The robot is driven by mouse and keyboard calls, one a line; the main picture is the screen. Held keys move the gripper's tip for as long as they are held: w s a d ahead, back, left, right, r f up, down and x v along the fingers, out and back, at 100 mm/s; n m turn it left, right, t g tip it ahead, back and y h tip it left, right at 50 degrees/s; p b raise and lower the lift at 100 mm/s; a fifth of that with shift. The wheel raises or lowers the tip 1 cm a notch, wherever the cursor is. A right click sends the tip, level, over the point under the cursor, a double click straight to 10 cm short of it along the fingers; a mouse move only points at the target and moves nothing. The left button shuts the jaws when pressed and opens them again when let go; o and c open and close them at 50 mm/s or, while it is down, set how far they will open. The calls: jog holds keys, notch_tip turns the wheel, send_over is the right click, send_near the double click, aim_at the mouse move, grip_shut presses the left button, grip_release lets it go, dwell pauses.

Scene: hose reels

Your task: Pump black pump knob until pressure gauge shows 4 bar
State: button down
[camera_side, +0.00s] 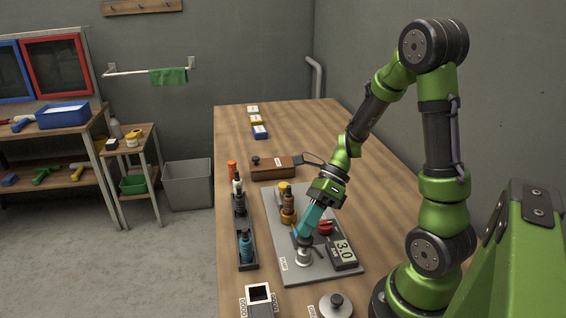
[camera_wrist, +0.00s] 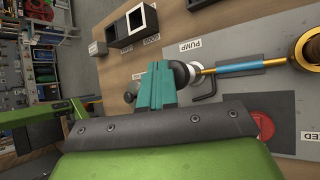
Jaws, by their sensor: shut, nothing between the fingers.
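The pump stands at the front left of a grey plate labelled PUMP; its pale metal base (camera_side: 303,258) shows in the side view. The black pump knob (camera_wrist: 183,73) lies beside my fingertips in the wrist view, partly hidden by them. My gripper (camera_side: 301,236) has teal fingers shut with nothing between them, tilted down at the top of the pump. The fingertips look to be on or just above the knob; contact cannot be told. The pressure gauge (camera_side: 342,251) to the right reads 3.0.
A red knob (camera_side: 325,227) and brass fittings (camera_side: 287,212) stand on the grey plate (camera_side: 272,220). A black rack (camera_side: 246,250) with bottles is to its left. The table's far part is mostly clear.

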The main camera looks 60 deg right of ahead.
jog(key=shift+f, duration=0.8)
dwell(0.5)
jog(key=shift+r, duration=1.7)
jog(key=shift+r, duration=2.5)
jog(key=d+f+n+h, duration=0.1)
jog(key=n, duration=0.3)
notch_tip(320, 180, up, 10)
jog(key=n+t+h, duration=0.6)
jog(key=n, duration=1.5)
send_over(310, 238)
jog(key=s+a, duration=0.1)
jog(key=a, duration=0.4)
jog(key=shift+s+d+f, duration=0.1)
jog(key=shift+f, duration=0.1)
